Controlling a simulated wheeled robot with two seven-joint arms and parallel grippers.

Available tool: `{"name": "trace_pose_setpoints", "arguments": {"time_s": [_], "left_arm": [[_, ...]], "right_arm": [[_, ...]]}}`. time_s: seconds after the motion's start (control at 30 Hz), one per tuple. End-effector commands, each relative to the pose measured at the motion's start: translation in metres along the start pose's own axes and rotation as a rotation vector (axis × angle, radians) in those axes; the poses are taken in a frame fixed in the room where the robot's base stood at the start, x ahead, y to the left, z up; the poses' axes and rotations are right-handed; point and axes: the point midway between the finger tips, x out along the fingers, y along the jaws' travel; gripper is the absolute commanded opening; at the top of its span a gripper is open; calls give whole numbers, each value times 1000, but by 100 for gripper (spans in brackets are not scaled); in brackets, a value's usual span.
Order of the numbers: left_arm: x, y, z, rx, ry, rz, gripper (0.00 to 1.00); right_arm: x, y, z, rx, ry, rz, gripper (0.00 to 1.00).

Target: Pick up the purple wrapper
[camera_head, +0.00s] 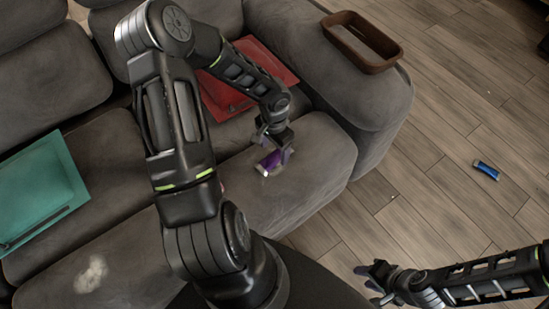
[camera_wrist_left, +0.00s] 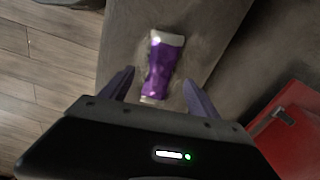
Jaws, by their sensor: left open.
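The purple wrapper (camera_head: 269,162) lies on the front part of the grey sofa seat, in the middle of the head view. It is purple with pale silvery ends. My left gripper (camera_head: 273,151) is just above it, pointing down, and partly covers it in the head view. In the left wrist view the wrapper (camera_wrist_left: 163,66) lies ahead of and between the two spread fingers (camera_wrist_left: 158,92). The left gripper is open and holds nothing. My right gripper (camera_head: 374,283) is at the lower right over the floor; its jaw opening is unclear.
A red folder (camera_head: 245,80) lies on the seat behind my left arm, and a teal folder (camera_head: 38,190) lies at left. A brown tray (camera_head: 362,42) rests on the sofa arm (camera_head: 350,90). A blue wrapper (camera_head: 487,170) lies on the wooden floor. A pale stain (camera_head: 91,274) marks the seat.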

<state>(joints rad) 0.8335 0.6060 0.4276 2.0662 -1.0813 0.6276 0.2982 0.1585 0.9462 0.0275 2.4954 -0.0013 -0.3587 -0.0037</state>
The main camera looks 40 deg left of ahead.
Motion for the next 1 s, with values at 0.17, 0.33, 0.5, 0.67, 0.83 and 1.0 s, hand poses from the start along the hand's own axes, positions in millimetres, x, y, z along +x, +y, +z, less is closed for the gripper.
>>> {"name": "trace_pose_setpoints", "arguments": {"time_s": [0.17,0.33,0.5,0.67,0.83,1.0], "left_arm": [[26,1,0,0,-1,2,70],[30,0,0,0,0,-1,70],[29,0,0,0,0,-1,70],[29,0,0,0,0,-1,70],[29,0,0,0,0,-1,70],[29,0,0,0,0,-1,57]], "right_arm": [[6,2,0,0,0,0,36],[5,2,0,0,0,0,36],[5,2,0,0,0,0,36],[5,2,0,0,0,0,36],[5,2,0,0,0,0,36],[5,2,0,0,0,0,36]]}}
